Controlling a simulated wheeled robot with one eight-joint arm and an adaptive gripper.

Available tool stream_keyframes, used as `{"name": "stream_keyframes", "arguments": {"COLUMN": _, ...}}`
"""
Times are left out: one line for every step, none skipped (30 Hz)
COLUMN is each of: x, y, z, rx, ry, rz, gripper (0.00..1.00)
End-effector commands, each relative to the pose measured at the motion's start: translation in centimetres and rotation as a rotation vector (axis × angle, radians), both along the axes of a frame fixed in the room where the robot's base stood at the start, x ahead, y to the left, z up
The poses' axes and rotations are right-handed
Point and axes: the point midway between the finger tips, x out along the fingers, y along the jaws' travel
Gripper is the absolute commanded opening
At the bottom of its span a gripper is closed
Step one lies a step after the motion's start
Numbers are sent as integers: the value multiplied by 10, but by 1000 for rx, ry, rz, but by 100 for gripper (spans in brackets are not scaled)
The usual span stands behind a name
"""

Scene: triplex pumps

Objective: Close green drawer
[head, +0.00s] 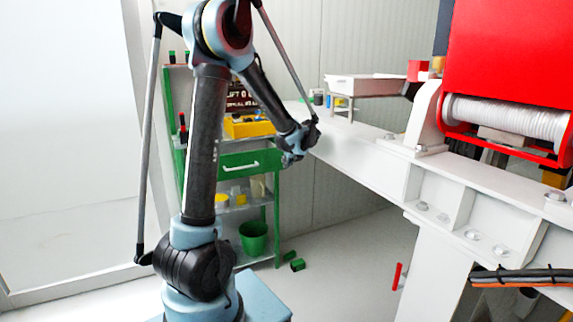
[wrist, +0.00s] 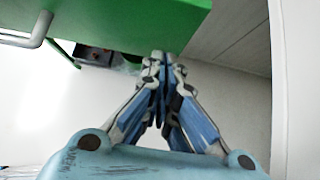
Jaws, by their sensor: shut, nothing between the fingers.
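The green drawer (head: 236,162) has a pale bar handle and sits in a green shelf unit left of centre in the head view. I cannot tell for sure how far it stands out from the unit. My gripper (head: 294,152) is at the drawer's right end in the head view. In the wrist view, my gripper (wrist: 160,58) is shut and empty, with its fingertips just below the edge of a green panel (wrist: 150,20) that appears to be the drawer. A grey handle (wrist: 41,30) shows at the upper left there. Contact cannot be told.
A white beam (head: 350,150) runs close to the right of my gripper and carries a red winch (head: 510,50). A yellow bin (head: 248,128) stands above the drawer. A green bucket (head: 253,237) is below it, and green blocks (head: 297,265) lie on the floor.

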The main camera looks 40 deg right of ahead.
Motion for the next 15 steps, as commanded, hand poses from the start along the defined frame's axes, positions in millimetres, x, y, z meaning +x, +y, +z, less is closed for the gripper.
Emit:
{"name": "stream_keyframes", "arguments": {"x": 5, "y": -1, "z": 0, "rx": 0, "ry": 0, "rz": 1, "gripper": 0}}
{"name": "stream_keyframes", "arguments": {"x": 7, "y": -2, "z": 0, "rx": -1, "ry": 0, "rz": 1, "gripper": 0}}
{"name": "stream_keyframes", "arguments": {"x": 10, "y": -2, "z": 0, "rx": 0, "ry": 0, "rz": 0, "gripper": 0}}
{"name": "stream_keyframes", "arguments": {"x": 11, "y": -3, "z": 0, "rx": 0, "ry": 0, "rz": 0, "gripper": 0}}
{"name": "stream_keyframes", "arguments": {"x": 12, "y": -3, "z": 0, "rx": 0, "ry": 0, "rz": 0, "gripper": 0}}
{"name": "stream_keyframes", "arguments": {"x": 13, "y": -3, "z": 0, "rx": -1, "ry": 0, "rz": -1, "gripper": 0}}
{"name": "stream_keyframes", "arguments": {"x": 13, "y": -3, "z": 0, "rx": -1, "ry": 0, "rz": -1, "gripper": 0}}
{"name": "stream_keyframes", "arguments": {"x": 14, "y": -3, "z": 0, "rx": -1, "ry": 0, "rz": -1, "gripper": 0}}
{"name": "stream_keyframes", "arguments": {"x": 14, "y": -3, "z": 0, "rx": -1, "ry": 0, "rz": -1, "gripper": 0}}
{"name": "stream_keyframes", "arguments": {"x": 14, "y": -3, "z": 0, "rx": -1, "ry": 0, "rz": -1, "gripper": 0}}
{"name": "stream_keyframes", "arguments": {"x": 14, "y": -3, "z": 0, "rx": -1, "ry": 0, "rz": -1, "gripper": 0}}
{"name": "stream_keyframes", "arguments": {"x": 14, "y": -3, "z": 0, "rx": -1, "ry": 0, "rz": -1, "gripper": 0}}
{"name": "stream_keyframes", "arguments": {"x": 14, "y": -3, "z": 0, "rx": -1, "ry": 0, "rz": -1, "gripper": 0}}
{"name": "stream_keyframes", "arguments": {"x": 14, "y": -3, "z": 0, "rx": -1, "ry": 0, "rz": -1, "gripper": 0}}
{"name": "stream_keyframes", "arguments": {"x": 14, "y": -3, "z": 0, "rx": -1, "ry": 0, "rz": -1, "gripper": 0}}
